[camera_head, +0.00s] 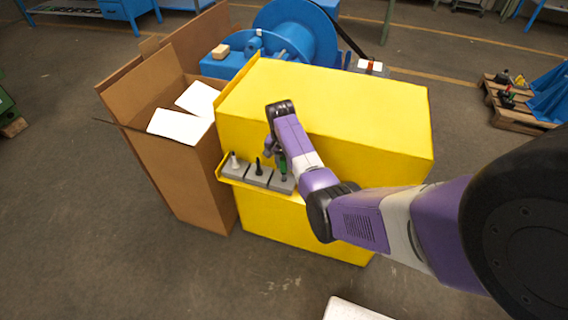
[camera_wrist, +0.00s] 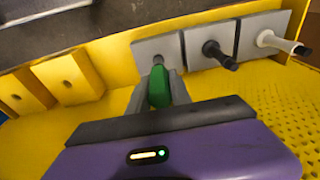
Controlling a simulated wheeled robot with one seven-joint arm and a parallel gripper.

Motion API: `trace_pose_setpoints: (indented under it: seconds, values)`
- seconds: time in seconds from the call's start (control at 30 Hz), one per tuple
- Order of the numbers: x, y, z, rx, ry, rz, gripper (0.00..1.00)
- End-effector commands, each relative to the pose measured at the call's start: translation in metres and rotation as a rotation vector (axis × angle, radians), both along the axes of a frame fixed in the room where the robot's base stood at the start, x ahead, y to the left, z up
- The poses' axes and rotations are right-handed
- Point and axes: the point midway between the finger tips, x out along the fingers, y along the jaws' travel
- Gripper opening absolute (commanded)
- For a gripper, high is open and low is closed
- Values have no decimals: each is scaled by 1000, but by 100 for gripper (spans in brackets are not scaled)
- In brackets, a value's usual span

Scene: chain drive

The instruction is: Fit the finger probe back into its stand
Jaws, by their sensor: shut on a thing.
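The finger probe with a green handle (camera_head: 283,165) is held in my gripper (camera_head: 276,154), over the rightmost grey stand block (camera_head: 281,185) on the yellow ledge. In the wrist view my gripper (camera_wrist: 160,84) is shut on the green handle (camera_wrist: 159,91). The probe's end points at the middle of a grey stand (camera_wrist: 146,49). A dark piece shows between handle and stand; I cannot tell how deep it sits. A black probe (camera_head: 258,167) and a white probe (camera_head: 234,160) stand upright in the neighbouring grey blocks.
The ledge runs along a large yellow cabinet (camera_head: 370,110). In the wrist view, yellow blocks with holes (camera_wrist: 69,78) lie to the left of the grey stands. An open cardboard box (camera_head: 180,175) stands left of the cabinet. A blue machine (camera_head: 300,35) is behind.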

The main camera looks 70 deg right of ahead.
Motion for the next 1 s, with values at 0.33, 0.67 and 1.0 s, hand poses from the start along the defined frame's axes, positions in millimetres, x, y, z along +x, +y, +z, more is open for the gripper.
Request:
trace_pose_setpoints:
  seconds: [0.33,0.67,1.0]
  values:
    - [0,0,-8,-1,0,0,0]
    - [0,0,-16,0,0,0,0]
    - [0,0,-24,0,0,0,0]
